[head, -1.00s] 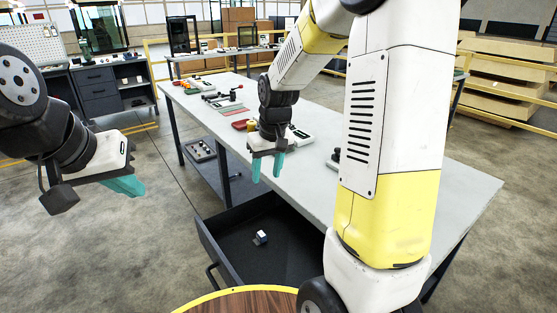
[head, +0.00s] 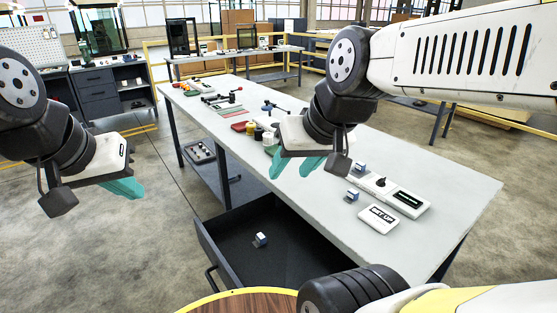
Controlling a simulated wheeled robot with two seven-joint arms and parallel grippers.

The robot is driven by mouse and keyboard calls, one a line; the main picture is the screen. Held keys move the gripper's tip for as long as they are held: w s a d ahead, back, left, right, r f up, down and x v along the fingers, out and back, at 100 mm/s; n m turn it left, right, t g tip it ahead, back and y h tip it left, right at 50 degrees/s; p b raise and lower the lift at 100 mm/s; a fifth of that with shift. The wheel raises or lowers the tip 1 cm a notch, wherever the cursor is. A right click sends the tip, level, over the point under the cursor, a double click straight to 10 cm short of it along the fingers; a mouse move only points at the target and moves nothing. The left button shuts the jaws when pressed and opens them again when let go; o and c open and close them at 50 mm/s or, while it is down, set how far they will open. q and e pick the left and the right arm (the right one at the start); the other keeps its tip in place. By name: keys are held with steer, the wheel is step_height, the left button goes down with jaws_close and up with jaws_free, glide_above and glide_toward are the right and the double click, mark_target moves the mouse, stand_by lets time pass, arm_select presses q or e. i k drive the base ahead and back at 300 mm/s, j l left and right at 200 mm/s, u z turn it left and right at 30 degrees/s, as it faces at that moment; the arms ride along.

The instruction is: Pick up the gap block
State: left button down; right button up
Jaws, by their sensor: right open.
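No label marks which thing is the gap block. A small blue-and-white block (head: 261,239) lies in the open dark drawer under the table. Two more small blue-and-white blocks, one farther back (head: 359,168) and one nearer (head: 351,195), are on the tabletop beside a white device. My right gripper (head: 290,175) has teal fingers apart and empty. In the picture it appears above the table's front edge, left of the tabletop blocks and above the drawer block. My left gripper (head: 128,189) is over the floor at left, away from the blocks; its teal fingers overlap in view.
A round wooden top (head: 240,303) is nearest.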

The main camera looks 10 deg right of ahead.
mark_target(360, 167)
steer(key=z, duration=1.25)
steer(key=k, duration=0.4)
steer(key=k+z, duration=0.1)
steer(key=z, duration=0.75)
steer(key=k+l+z, duration=0.1)
steer(key=z, duration=0.35)
steer(key=i+l+z, duration=0.1)
steer(key=i+l, duration=0.15)
steer(key=i, duration=0.15)
steer(key=i+l+z, duration=0.1)
steer(key=i+l, duration=0.3)
steer(key=i, duration=0.35)
steer(key=i+l+u, duration=0.1)
steer(key=i+u, duration=0.2)
steer(key=i+l+u, duration=0.35)
steer(key=i+j+u, duration=0.15)
steer(key=i+u, duration=0.15)
steer(key=u, duration=0.15)
steer(key=i+u, duration=0.65)
steer(key=u, duration=0.2)
